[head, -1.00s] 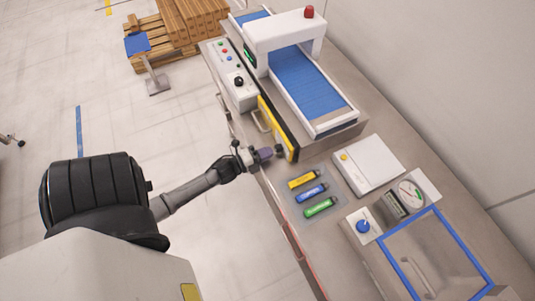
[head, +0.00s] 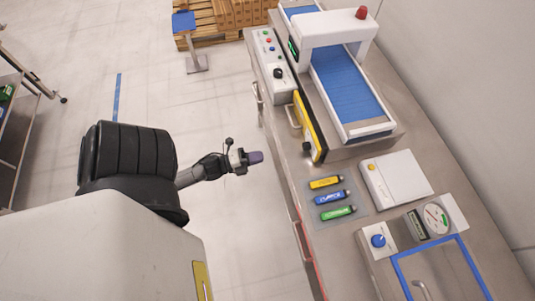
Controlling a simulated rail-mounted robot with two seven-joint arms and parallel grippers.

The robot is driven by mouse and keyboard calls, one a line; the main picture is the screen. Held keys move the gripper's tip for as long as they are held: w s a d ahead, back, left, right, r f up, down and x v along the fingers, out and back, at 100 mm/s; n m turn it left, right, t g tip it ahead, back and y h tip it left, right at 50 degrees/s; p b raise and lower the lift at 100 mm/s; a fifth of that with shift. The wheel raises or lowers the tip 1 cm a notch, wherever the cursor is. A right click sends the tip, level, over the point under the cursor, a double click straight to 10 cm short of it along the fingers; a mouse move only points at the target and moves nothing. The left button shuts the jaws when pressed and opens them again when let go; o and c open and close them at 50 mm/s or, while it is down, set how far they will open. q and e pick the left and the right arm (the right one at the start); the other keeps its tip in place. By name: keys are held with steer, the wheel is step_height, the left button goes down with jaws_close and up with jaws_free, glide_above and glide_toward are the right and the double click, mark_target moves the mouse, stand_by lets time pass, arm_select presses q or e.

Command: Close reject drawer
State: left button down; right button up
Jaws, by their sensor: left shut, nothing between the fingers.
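The reject drawer's yellow front (head: 309,125) is on the near side of the conveyor unit, with a pale handle and a black part at its lower end. It sits close along the unit's side; any narrow gap is too small to tell. My left gripper (head: 256,157) is shut and empty. It is over the floor to the left of the bench, clearly apart from the drawer front. My right gripper is not in view.
The conveyor (head: 345,80) has a blue belt and a red lamp. A control box (head: 270,65) stands left of it. Yellow, blue and green vacuum tools lie on a grey mat (head: 354,214). A white scale (head: 396,179) and a blue-framed tray (head: 399,262) are to the right.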

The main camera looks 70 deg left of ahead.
arm_select(q)
steer(key=w+a+r+m+g+h, duration=0.2)
steer(key=w+a+r+m+h, duration=0.2)
steer(key=w+a+r+m, duration=0.2)
steer(key=n+g+y, duration=0.1)
steer(key=n+y, duration=0.3)
steer(key=n, duration=0.2)
glide_toward(301, 118)
steer(key=x, duration=0.5)
steer(key=shift+w+a, duration=0.1)
steer(key=shift+w, duration=0.05)
steer(key=shift+x, duration=1)
steer(key=shift+f, duration=0.15)
